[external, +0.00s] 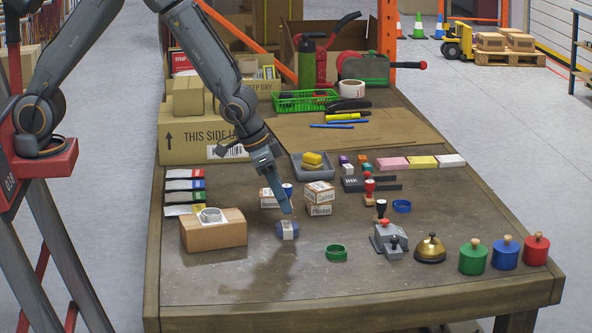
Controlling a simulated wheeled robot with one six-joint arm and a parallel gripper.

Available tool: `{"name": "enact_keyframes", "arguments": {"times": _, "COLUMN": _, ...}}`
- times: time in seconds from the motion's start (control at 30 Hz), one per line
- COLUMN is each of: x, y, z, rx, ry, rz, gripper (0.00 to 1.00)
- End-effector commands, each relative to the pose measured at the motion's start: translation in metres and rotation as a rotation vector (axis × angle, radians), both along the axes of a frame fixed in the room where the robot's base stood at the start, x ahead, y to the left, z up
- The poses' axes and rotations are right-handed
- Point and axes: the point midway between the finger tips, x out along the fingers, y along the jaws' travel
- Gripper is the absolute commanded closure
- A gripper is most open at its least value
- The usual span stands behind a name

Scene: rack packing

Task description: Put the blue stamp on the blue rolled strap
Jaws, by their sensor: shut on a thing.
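My gripper (287,209) points down near the middle of the table, with its fingers shut. A small blue patch (288,188) shows beside the fingers and looks like part of the blue stamp; the fingers hide most of it.
Small labelled boxes (319,198) stand right of my gripper. A cardboard box (214,233) with a white roll is to the left. A green ring (336,253) lies at the front, and a blue ring (402,206) lies farther right.

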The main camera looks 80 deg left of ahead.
Motion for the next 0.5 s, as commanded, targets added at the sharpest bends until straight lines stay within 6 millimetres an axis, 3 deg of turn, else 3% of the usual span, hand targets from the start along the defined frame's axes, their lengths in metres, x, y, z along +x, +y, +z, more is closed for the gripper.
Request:
{"name": "enact_keyframes", "arguments": {"times": 0.23, "x": 0.0, "y": 0.0, "z": -0.034, "rx": 0.001, "ry": 0.002, "rz": -0.003, "gripper": 0.85}}
{"name": "enact_keyframes", "arguments": {"times": 0.5, "x": 0.0, "y": 0.0, "z": -0.038, "rx": -0.001, "ry": 0.0, "rz": 0.0, "gripper": 0.85}}
